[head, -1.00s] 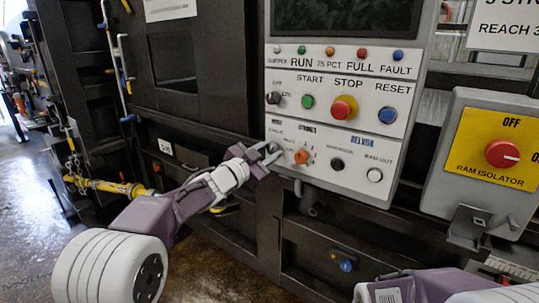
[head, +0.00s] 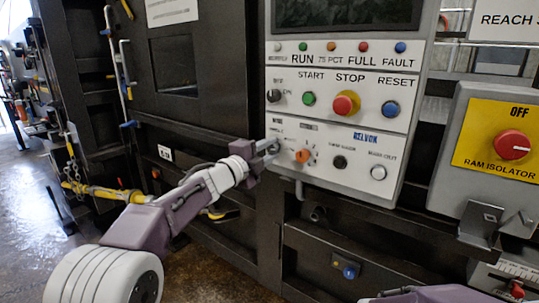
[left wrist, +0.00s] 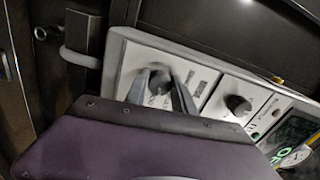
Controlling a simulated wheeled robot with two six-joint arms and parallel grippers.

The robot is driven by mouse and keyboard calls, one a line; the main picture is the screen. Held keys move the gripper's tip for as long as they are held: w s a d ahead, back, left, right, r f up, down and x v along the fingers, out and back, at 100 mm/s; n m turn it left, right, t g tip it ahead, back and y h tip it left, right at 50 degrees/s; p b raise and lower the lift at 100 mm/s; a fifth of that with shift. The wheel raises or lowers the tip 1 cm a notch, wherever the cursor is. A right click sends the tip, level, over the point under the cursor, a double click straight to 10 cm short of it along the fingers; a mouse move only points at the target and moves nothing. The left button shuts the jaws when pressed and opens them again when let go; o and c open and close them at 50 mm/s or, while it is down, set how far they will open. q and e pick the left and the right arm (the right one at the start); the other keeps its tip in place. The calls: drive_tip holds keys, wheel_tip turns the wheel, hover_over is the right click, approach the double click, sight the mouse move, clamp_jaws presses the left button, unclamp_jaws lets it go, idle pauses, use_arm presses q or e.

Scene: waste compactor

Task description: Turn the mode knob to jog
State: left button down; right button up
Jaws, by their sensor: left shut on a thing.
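The mode knob is a dark knob (left wrist: 158,82) on the light control panel (head: 293,178) and shows between my fingers in the left wrist view. My left gripper (head: 270,149) reaches the lower left of the panel from the left. In the left wrist view, my left gripper (left wrist: 161,90) has one finger on each side of the knob and is shut on it. The fingers mostly hide the knob in the head view, and its pointer setting cannot be read. My right gripper is not in view; only part of my right arm shows at the bottom right.
Above are the green START button (head: 309,98), red STOP button (head: 346,103) and blue RESET button (head: 391,109). The red ram isolator (head: 511,145) stands at right.

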use_arm(q)
drive_tip(key=shift+m+b, duration=0.4)
drive_tip(key=shift+m, duration=1.2)
drive_tip(key=c, duration=1.1)
unclamp_jaws()
drive_tip(key=shift+o, duration=0.2)
drive_tip(key=b+v, duration=0.1)
drive_tip(key=v, duration=0.8)
